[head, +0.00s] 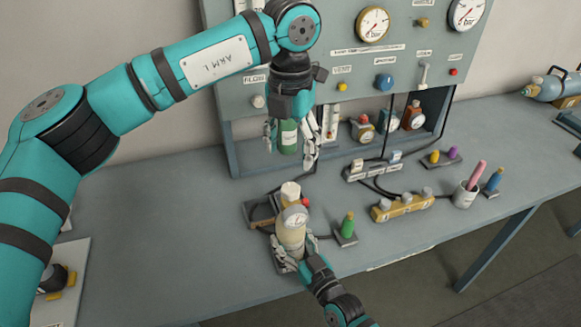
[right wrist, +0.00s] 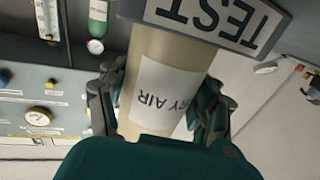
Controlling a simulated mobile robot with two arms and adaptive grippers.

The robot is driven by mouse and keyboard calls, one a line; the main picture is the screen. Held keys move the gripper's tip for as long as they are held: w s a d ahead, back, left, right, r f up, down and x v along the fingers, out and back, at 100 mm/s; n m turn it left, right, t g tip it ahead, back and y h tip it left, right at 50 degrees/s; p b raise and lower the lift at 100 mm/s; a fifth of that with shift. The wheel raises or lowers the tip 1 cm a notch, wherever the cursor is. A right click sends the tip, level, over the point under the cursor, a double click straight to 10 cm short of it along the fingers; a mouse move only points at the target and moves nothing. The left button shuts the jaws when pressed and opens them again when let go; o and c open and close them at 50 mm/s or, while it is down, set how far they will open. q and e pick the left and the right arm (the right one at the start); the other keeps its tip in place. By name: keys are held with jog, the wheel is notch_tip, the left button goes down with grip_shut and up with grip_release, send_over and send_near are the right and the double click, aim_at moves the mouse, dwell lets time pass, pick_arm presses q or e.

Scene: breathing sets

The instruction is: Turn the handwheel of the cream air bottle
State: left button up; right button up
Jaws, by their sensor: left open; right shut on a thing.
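The cream air bottle (head: 291,238) stands upright near the bench's front edge, with a round gauge (head: 295,216) at its top. My right gripper (head: 296,252) is shut on its body from the front. In the right wrist view the bottle (right wrist: 172,55) appears upside down between the fingers (right wrist: 160,112), with an air label. A pale round cap (head: 290,189), perhaps the handwheel, and a red knob (head: 306,202) show just behind the gauge. My left gripper (head: 290,150) points down, open, above and behind the bottle; a green bottle (head: 288,137) shows between its fingers.
A grey block marked TEST (right wrist: 215,22) is at the bottle's base. A small green-topped piece (head: 348,226) stands to its right, then a yellow manifold (head: 402,207) and a cup (head: 465,195). The gauge panel (head: 340,55) rises behind.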

pick_arm(q)
notch_tip(320, 180, up, 3)
jog(key=shift+f, duration=0.2)
pick_arm(e)
jog(key=o, duration=1.8)
